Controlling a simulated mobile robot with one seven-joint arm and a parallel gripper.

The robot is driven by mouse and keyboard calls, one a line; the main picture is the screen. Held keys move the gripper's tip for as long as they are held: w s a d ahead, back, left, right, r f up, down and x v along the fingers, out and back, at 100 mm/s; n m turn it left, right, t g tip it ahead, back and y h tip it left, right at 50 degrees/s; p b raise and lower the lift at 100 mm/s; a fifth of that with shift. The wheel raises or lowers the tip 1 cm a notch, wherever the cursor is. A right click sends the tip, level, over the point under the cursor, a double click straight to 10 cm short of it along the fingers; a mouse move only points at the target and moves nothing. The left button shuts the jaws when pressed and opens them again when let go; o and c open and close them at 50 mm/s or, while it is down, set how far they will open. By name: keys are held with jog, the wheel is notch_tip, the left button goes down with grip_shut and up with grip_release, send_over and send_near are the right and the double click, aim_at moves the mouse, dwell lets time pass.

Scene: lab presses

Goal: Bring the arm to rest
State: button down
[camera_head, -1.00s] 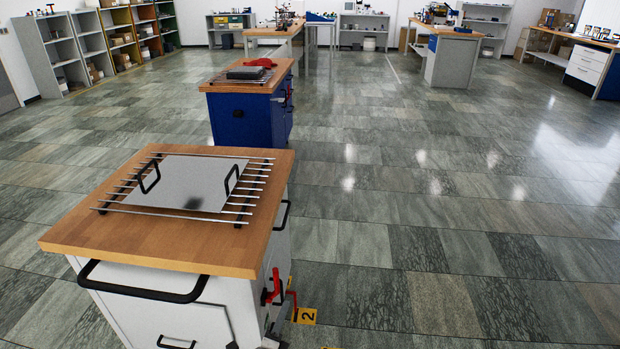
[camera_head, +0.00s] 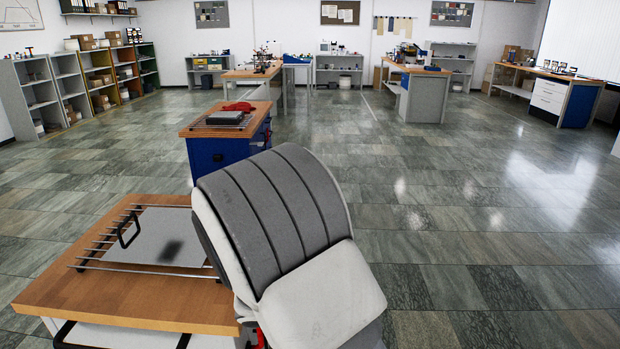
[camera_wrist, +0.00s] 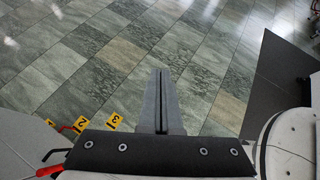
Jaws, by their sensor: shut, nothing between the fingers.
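My gripper (camera_wrist: 162,98) shows in the wrist view with its two fingers pressed together and nothing between them. It points out over bare tiled floor. In the head view my gripper is not seen; a grey and white link of my own arm stands in the front middle and covers the right part of the near cart.
A blue cart (camera_head: 208,155) with a grey item and a red cloth (camera_head: 237,107) stands behind. Yellow number tags (camera_wrist: 114,121) and red levers (camera_wrist: 50,171) show at the wrist view's lower left. Open floor (camera_head: 450,220) lies to the right. Shelves and benches line the back.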

jog(key=s+d+r+m+y+p, duration=0.2)
jog(key=s+r+m+y, duration=0.1)
jog(key=s+r+m, duration=0.3)
jog(key=s+d+r+m+t+y+p, duration=0.1)
jog(key=s+r+m+y, duration=0.3)
jog(key=r+m, duration=0.5)
jog(key=s+d+r+m+y+p, duration=0.2)
jog(key=s+r+m+y+p, duration=0.1)
jog(key=s+r+m, duration=0.5)
jog(key=shift+s+d+r, duration=0.3)
jog(key=shift+d+r, duration=0.1)
jog(key=shift+r, duration=1.35)
jog(key=c, duration=1.5)
grip_release()
jog(key=shift+c, duration=0.2)
